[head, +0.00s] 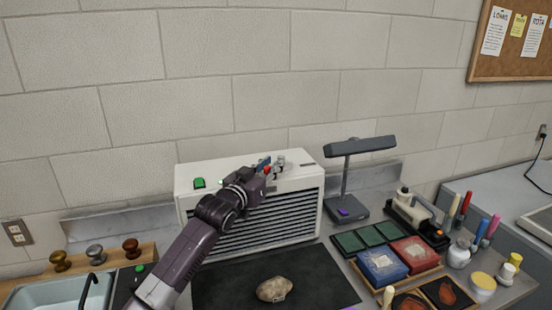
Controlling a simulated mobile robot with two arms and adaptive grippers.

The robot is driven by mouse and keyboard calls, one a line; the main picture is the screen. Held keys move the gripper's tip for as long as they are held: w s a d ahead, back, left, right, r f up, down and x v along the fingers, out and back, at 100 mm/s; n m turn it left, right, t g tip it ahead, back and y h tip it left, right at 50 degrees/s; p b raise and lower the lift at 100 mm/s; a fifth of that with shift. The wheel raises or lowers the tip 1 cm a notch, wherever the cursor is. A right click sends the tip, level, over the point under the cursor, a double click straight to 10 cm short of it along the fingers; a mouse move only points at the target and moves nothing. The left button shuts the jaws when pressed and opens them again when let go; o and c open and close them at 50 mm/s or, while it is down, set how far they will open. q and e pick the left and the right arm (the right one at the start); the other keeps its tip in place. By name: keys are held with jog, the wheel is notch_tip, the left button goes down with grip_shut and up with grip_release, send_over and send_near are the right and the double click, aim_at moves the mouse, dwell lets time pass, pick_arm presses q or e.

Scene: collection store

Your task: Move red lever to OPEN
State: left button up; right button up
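A white box-shaped unit (190,182) with a dark slatted front stands against the wall, with a green button (199,183) on its top left. My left gripper (273,168) reaches over the unit's top from the lower left. A small red part (267,170), probably the red lever, shows right at its fingers. Small blue and grey metal parts are beside it. The hand hides most of the lever, so its position and any OPEN marking cannot be read. I cannot tell whether the fingers are open or shut on it. My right gripper is out of view.
A stone (274,289) lies on a black mat (220,290) in front of the unit. A grey lamp (350,180) stands close on its right, beside trays of coloured blocks and several bottles. A sink (55,290) and knobs are at left.

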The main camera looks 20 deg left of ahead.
pick_arm(q)
jog(key=shift+w+d, duration=0.15)
jog(key=shift+w, duration=0.55)
jog(key=shift+w+d, duration=0.15)
jog(key=shift+w, duration=0.5)
jog(key=shift+c, duration=0.5)
jog(key=shift+s+r, duration=0.15)
grip_shut()
